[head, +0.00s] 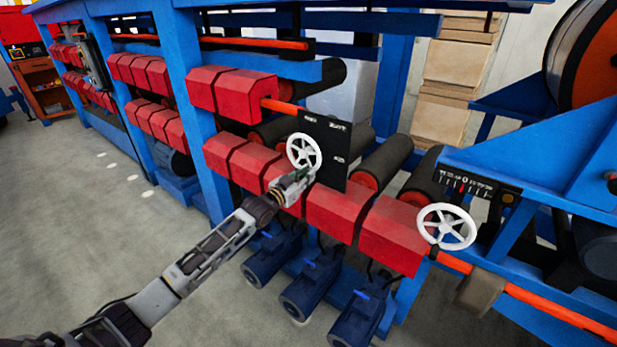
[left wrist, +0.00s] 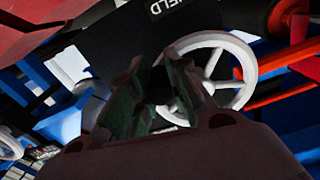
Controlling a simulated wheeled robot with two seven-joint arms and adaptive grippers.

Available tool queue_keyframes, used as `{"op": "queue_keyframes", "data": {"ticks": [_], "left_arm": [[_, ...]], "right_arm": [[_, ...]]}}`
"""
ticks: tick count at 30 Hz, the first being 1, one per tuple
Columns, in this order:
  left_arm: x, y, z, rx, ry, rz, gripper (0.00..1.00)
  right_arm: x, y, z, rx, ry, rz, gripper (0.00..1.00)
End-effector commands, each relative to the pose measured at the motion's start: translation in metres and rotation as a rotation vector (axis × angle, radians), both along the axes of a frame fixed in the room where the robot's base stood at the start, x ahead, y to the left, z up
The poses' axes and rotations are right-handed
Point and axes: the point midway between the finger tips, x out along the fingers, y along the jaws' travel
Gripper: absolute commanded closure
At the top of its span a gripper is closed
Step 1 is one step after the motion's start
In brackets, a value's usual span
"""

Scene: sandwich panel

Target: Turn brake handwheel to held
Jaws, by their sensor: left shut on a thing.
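A white spoked handwheel (head: 303,152) is mounted on a black plate (head: 337,130) in the middle of the head view. In the left wrist view the same wheel (left wrist: 246,62) shows at the upper right, with part of its rim hidden by my fingers. My left gripper (head: 303,178) is at the wheel's lower edge, shut on its rim; the fingers (left wrist: 165,85) also show in the left wrist view. White lettering on the plate reads "IELD" (left wrist: 168,5), partly cut off. My right gripper is not in view.
A second white handwheel (head: 446,227) stands at the right below a scale (head: 466,184). Red guards (head: 345,208) lie close beside my left gripper. Blue motors (head: 272,256) sit below them. The grey floor (head: 120,220) at the left is mostly clear.

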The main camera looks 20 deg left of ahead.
Motion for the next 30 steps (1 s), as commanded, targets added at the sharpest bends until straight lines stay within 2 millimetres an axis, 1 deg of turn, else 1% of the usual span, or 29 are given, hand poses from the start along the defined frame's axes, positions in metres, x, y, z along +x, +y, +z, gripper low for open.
{"op": "queue_keyframes", "data": {"ticks": [5, 15, 22, 30], "left_arm": [[0.004, 0.010, -0.006, 0.162, -0.057, 0.001, 1.00], [0.010, 0.027, -0.012, 0.441, -0.159, 0.001, 1.00], [0.013, 0.035, -0.012, 0.561, -0.204, 0.001, 1.00], [0.014, 0.038, -0.012, 0.615, -0.223, 0.001, 1.00]], "right_arm": [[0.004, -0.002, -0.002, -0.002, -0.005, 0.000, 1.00], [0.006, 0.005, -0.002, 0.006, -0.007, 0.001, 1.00], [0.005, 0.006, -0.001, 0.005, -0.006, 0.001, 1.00], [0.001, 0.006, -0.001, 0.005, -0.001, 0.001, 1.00]]}}
